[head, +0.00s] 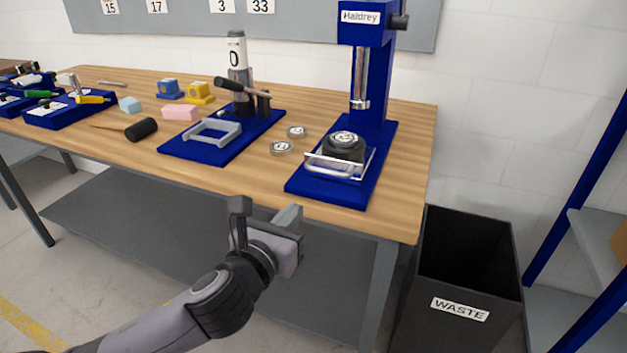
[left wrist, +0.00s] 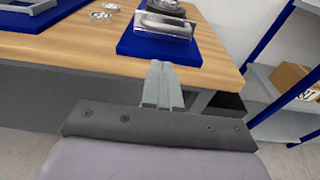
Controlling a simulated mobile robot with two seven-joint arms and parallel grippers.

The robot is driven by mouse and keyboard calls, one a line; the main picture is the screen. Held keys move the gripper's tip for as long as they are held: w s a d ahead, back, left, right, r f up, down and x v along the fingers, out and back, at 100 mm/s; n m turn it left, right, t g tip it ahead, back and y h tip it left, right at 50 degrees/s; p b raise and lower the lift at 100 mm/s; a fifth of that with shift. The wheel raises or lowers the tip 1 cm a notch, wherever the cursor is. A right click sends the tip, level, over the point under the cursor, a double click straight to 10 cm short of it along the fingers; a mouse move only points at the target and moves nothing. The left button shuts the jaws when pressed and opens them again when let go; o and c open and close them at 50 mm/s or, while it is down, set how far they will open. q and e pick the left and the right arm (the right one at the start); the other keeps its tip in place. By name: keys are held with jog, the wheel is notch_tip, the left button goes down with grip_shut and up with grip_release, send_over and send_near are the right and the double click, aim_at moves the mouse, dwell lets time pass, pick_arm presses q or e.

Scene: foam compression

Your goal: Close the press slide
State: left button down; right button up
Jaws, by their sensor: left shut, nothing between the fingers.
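The blue press (head: 370,60), labelled Haldrey, stands at the right end of the bench. Its slide (head: 328,168), with a light metal handle bar at the front, sits on the blue base and carries a dark round piece with a pale top (head: 344,140). The slide also shows in the left wrist view (left wrist: 162,27), at the top. My left gripper (head: 291,216) is shut and empty, in front of the bench edge, below and left of the handle and apart from it. In the left wrist view its closed fingers (left wrist: 163,70) point toward the press base. My right gripper is not in view.
Left of the press are two round discs (head: 281,147) and a second blue fixture (head: 200,150) with a grey frame and lever. Coloured foam blocks (head: 181,113) and a black-headed mallet (head: 141,129) lie farther left. A waste bin (head: 462,270) stands right of the bench (head: 400,222).

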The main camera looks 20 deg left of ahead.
pick_arm(q)
jog(key=shift+w+d, duration=0.2)
jog(key=shift+w, duration=5.35)
jog(key=shift+w, duration=0.1)
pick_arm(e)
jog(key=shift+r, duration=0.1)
